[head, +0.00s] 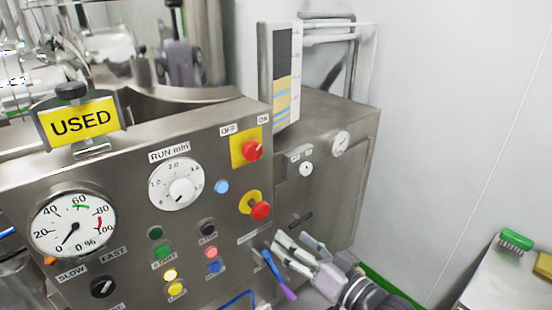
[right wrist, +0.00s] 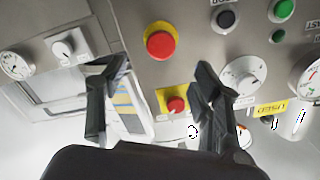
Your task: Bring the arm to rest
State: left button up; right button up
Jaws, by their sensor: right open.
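My right gripper (head: 289,242) is in front of the lower right part of the steel control panel (head: 120,165) in the head view, its arm coming in from the lower right. In the right wrist view the gripper (right wrist: 160,78) has its two dark fingers spread wide, with nothing held between them. Behind the gap are the red emergency button (right wrist: 161,41) on its yellow plate and the red switch knob (right wrist: 175,104). I cannot tell whether the fingers touch the panel.
The panel carries a dial gauge (head: 73,224), a run timer knob (head: 176,184) and several buttons. A yellow USED sign (head: 80,124) stands on top. A blue and purple tool-like item (head: 279,274) is beside the gripper. A green brush (head: 515,240) lies on a side table at right.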

jog(key=s+d+f+g+h, duration=0.2)
jog(key=s+f+h, duration=0.15)
jog(key=f, duration=0.25)
jog(key=s+d+f+g+h, duration=0.2)
jog(key=s+f, duration=0.2)
jog(key=f, duration=0.3)
jog(key=s+d+f+g+h, duration=0.2)
jog(key=s+d+f+g, duration=0.25)
jog(key=s, duration=0.45)
jog(key=s+d+f+g+h, duration=0.3)
jog(key=s+d+f, duration=0.2)
jog(key=s, duration=0.4)
notch_tip(320, 180, down, 27)
jog(key=b, duration=0.3)
jog(key=s+d+f+g+b, duration=0.2)
jog(key=s+f, duration=1.6)
jog(key=f, duration=0.2)
jog(key=shift+d+f+n, duration=0.3)
jog(key=shift+d+f, duration=0.05)
jog(key=shift+d, duration=0.05)
